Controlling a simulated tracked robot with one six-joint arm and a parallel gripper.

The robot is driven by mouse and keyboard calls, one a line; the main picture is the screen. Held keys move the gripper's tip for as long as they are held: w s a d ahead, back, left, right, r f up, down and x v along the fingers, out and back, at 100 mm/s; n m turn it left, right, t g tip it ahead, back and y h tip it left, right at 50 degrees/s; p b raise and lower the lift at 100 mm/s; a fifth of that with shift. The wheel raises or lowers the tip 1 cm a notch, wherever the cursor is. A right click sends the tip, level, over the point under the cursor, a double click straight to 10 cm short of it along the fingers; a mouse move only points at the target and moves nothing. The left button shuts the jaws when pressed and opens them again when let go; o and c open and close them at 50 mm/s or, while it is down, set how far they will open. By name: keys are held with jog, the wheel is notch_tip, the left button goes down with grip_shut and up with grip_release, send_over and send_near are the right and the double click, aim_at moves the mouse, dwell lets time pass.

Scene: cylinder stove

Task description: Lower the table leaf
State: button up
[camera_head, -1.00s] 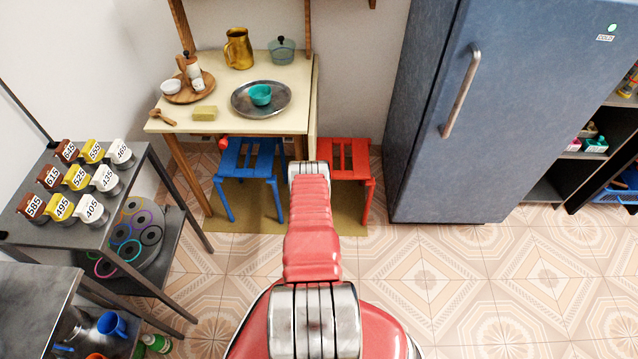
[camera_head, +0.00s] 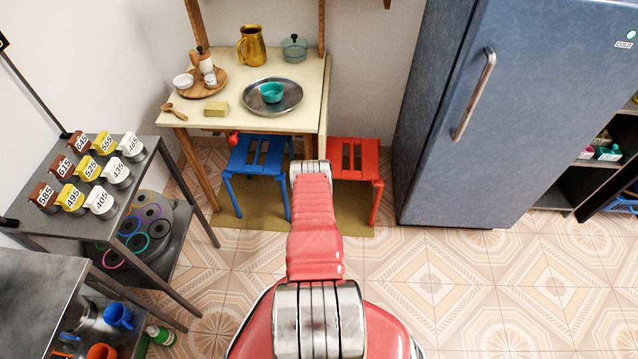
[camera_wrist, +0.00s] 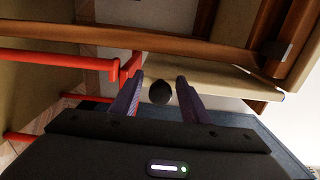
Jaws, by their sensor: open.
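The cream-topped wooden table (camera_head: 222,134) stands at the back wall in the head view. A thin pale panel, seen nearly edge-on along the table's right side, looks like the leaf (camera_head: 324,112), hanging down. My arm reaches to just in front of this side, and its end hides my gripper there. In the wrist view my gripper (camera_wrist: 159,92) is open, with two dark fingers apart. A dark round thing (camera_wrist: 159,94) shows between them; I cannot tell whether they touch it. Brown wooden bars and a pale panel (camera_wrist: 215,82) lie beyond the fingers.
A blue stool (camera_head: 258,158) and a red stool (camera_head: 353,160) stand under and beside the table. A tray (camera_head: 290,98), bowl (camera_head: 271,93), jug (camera_head: 251,46) and pot (camera_head: 294,48) are on top. A blue fridge (camera_head: 450,120) stands right. The tiled floor in front is clear.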

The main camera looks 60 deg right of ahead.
jog(key=shift+s+a, duration=0.1)
jog(key=shift+s+a, duration=0.1)
jog(key=shift+a, duration=0.15)
jog(key=v, duration=1.3)
jog(key=shift+f, duration=0.1)
